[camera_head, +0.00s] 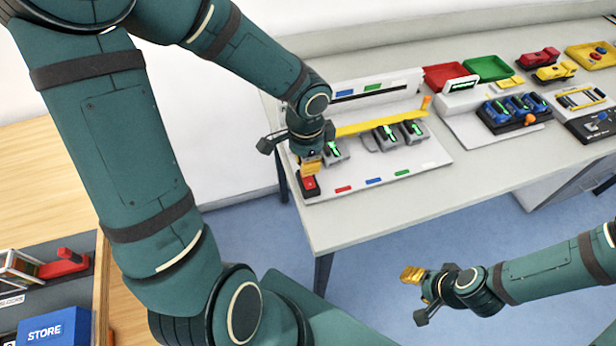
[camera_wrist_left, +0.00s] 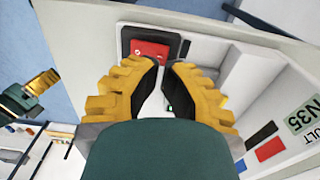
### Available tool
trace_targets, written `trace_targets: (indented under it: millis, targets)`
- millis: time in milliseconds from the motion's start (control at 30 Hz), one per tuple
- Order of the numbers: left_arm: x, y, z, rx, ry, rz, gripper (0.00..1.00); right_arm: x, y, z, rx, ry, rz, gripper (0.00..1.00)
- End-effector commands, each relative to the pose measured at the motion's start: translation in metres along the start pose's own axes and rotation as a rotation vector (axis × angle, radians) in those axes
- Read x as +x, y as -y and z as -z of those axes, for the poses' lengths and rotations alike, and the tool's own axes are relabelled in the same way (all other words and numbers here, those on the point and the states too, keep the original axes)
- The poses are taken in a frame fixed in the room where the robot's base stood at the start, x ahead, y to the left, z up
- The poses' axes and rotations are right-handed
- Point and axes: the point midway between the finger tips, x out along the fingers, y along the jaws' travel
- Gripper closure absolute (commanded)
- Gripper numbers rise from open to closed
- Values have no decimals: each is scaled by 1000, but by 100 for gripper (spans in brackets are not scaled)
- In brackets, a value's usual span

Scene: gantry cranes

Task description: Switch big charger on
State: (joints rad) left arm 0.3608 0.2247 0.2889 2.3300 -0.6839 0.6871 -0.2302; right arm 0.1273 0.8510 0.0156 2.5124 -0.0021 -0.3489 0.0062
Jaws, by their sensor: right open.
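The charger station (camera_head: 410,160) is a pale panel with grey batteries with green marks (camera_head: 388,137) in its bays and a yellow bar across it. A red switch (camera_head: 309,184) in a dark frame sits at its front left corner. It also shows in the left wrist view (camera_wrist_left: 150,48). My left gripper (camera_head: 310,164) is just above the switch, pointing down. In the wrist view its yellow fingers (camera_wrist_left: 164,68) are apart by a narrow gap with nothing between them, and their tips lie beside the switch. My right gripper (camera_head: 412,275) is open and empty in front of the table.
Right of the charger, a second station (camera_head: 500,125) holds blue batteries, with red (camera_head: 443,76) and green trays (camera_head: 488,68) behind. Coloured tabs line the panel's front edge. A blue STORE box (camera_head: 55,328) stands lower left. The floor before the table is clear.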

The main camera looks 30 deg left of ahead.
Motion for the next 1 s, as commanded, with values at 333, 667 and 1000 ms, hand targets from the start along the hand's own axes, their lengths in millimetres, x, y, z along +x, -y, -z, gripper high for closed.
trace_targets:
  millis: [333, 667, 1000]
  targets:
    - [0, 0, 0, 0, 0, 0, 100, 0, 0, 0, 0, 0, 0, 50]
    - [1, 0, 0, 0, 0, 0, 100, 1, 0, 0, 0, 0, 0, 50]
    - [6, 0, 0, 0, 0, 0, 100, 5, -2, 0, 0, 0, 0, 50]
